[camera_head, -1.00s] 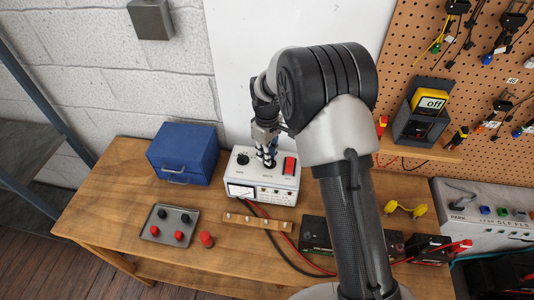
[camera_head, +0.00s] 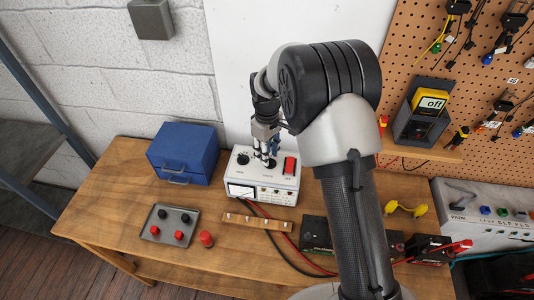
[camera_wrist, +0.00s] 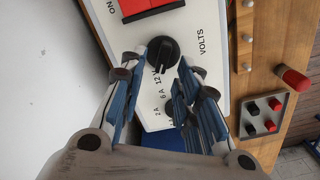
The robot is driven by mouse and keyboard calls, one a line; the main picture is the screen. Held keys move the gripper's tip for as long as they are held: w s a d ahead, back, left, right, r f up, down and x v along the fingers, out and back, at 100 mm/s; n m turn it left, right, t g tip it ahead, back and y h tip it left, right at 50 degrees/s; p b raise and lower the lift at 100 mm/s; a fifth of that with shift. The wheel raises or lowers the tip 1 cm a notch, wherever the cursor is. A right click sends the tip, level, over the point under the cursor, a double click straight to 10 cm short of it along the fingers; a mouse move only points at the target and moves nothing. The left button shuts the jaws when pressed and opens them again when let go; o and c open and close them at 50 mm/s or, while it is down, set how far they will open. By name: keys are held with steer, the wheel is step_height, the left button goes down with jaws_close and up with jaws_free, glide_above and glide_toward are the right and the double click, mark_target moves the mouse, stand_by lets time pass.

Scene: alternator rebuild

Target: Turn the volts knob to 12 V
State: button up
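The volts knob (camera_wrist: 162,54) is black and round, on the white face of the charger box (camera_head: 262,178), beside printed "VOLTS" and small scale marks that seem to include 12 V. Its exact setting is too unclear to read. My gripper (camera_wrist: 162,62) is open, its blue-sided fingers apart on either side of the knob in the wrist view. I cannot tell whether they touch it. In the head view my gripper (camera_head: 265,160) reaches down to the box top and partly hides this knob. A second black knob (camera_head: 243,159) sits to the left.
A red switch (camera_head: 290,165) is right of the knob. A blue toolbox (camera_head: 183,152) stands left of the box. A tray (camera_head: 152,236) with red and black caps and a wooden strip (camera_head: 258,222) lie in front. Red and black cables run right.

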step_height(320, 180, up, 11)
stand_by(0.3)
stand_by(0.4)
steer(key=s+d+r+m+t+b, duration=0.1)
steer(key=s+d+r+m+b, duration=0.1)
steer(key=s+d+r, duration=0.4)
steer(key=s+d+r+m+t+b, duration=0.1)
steer(key=s+d+r+m+b, duration=0.2)
steer(key=s, duration=0.6)
steer(key=s+d+f+m+t+b, duration=0.1)
steer(key=s+m, duration=0.1)
steer(key=s, duration=0.6)
steer(key=s+d+f+m+t+b, duration=0.1)
steer(key=s+d+f+m, duration=0.1)
steer(key=s, duration=0.7)
steer(key=shift+s+d+f+m+t, duration=0.25)
steer(key=shift+s+f+m+t, duration=0.05)
steer(key=shift+m, duration=0.2)
